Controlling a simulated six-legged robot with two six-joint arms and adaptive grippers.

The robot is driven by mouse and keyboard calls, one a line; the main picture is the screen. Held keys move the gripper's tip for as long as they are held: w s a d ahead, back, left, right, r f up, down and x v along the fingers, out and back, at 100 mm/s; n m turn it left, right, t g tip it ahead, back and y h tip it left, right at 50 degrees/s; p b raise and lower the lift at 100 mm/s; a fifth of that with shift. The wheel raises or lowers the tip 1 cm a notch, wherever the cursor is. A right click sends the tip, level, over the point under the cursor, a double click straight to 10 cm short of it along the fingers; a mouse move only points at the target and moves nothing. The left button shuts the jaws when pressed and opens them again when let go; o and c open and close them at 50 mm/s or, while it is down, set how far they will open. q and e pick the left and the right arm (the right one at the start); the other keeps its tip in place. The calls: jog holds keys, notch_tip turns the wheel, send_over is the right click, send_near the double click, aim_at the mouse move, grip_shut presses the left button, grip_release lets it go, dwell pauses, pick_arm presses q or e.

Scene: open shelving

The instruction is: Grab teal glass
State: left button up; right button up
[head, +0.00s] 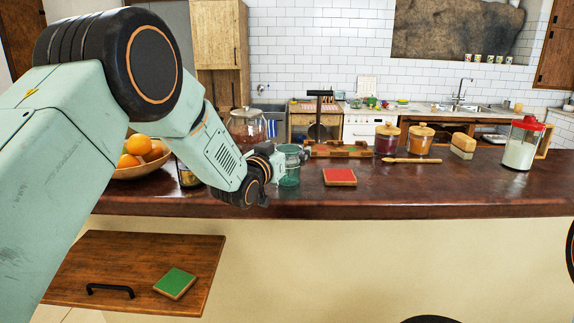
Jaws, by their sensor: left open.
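The teal glass (289,172) is see-through and stands upright on the dark wooden counter, near the middle of the head view. My left gripper (277,160) is right at the glass, on its left side, with its dark fingers close to the upper part. The fingers are open. The wrist hides part of the left side of the glass, and I cannot tell whether the fingers touch it. My right gripper is not in view.
A red-topped square block (340,177) lies just right of the glass. A glass jar (247,126), fruit bowl (140,172) and dark bottle (187,174) stand left. The front right counter is clear.

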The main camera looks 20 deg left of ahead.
pick_arm(q)
jog(key=shift+w+d+r, duration=0.1)
jog(key=shift+d, duration=0.35)
jog(key=shift+w+a+f, duration=0.1)
jog(key=shift+w+f, duration=0.2)
jog(key=shift+w, duration=0.15)
jog(key=shift+c, duration=0.4)
jog(key=shift+w+a+f, duration=0.1)
jog(key=shift+a+f, duration=0.05)
jog(key=shift+a, duration=0.05)
jog(key=shift+c, duration=0.7)
jog(key=shift+s+r, duration=0.2)
jog(key=shift+s, duration=0.05)
jog(key=c, duration=0.3)
jog(key=shift+s+d+r, duration=0.15)
jog(key=shift+s+r, duration=0.05)
jog(key=shift+s, duration=0.05)
jog(key=c, duration=0.3)
jog(key=shift+w+f, duration=0.25)
jog(key=shift+w, duration=0.1)
jog(key=c, duration=0.5)
jog(key=shift+s, duration=0.1)
jog(key=shift+c, duration=1.3)
jog(key=shift+s, duration=0.1)
jog(key=shift+c, duration=1.3)
